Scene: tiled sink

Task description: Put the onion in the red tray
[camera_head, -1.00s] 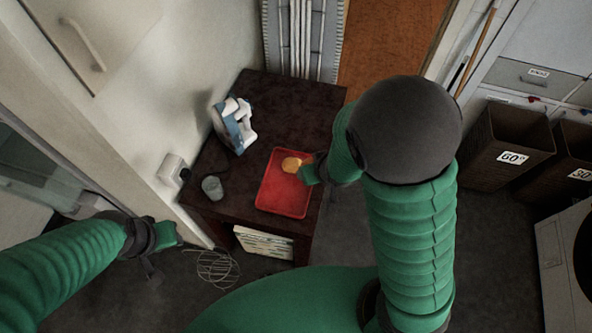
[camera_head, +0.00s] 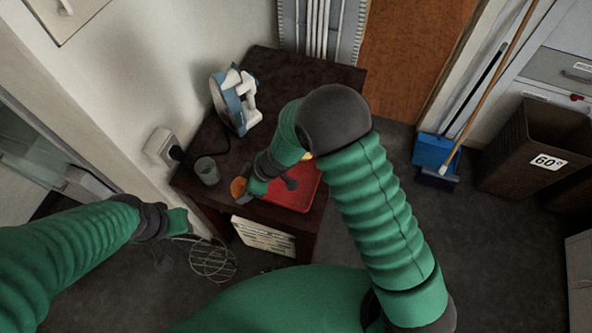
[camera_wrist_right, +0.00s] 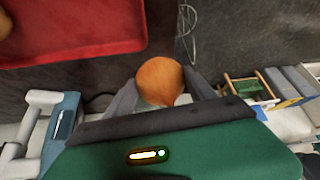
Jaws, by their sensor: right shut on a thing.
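My right gripper (camera_head: 247,188) is shut on the orange-brown onion (camera_head: 238,187). In the right wrist view the onion (camera_wrist_right: 160,80) sits between the two fingers (camera_wrist_right: 162,90). The red tray (camera_head: 298,196) lies on the dark table; the onion is outside it, to its left in the head view. My right arm covers part of the tray. A yellowish thing (camera_head: 306,156) shows at the tray's far part, mostly hidden by my arm; a brownish thing (camera_wrist_right: 5,24) shows in the tray in the wrist view. My left gripper (camera_head: 178,222) is low at the left, its jaws unclear.
A blue-white iron (camera_head: 236,98) stands on the table (camera_head: 290,75) behind the tray. A grey cup (camera_head: 207,170) stands at the table's left edge, near the onion. A wall socket (camera_head: 160,145) is at left. A wire rack (camera_head: 212,258) lies on the floor.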

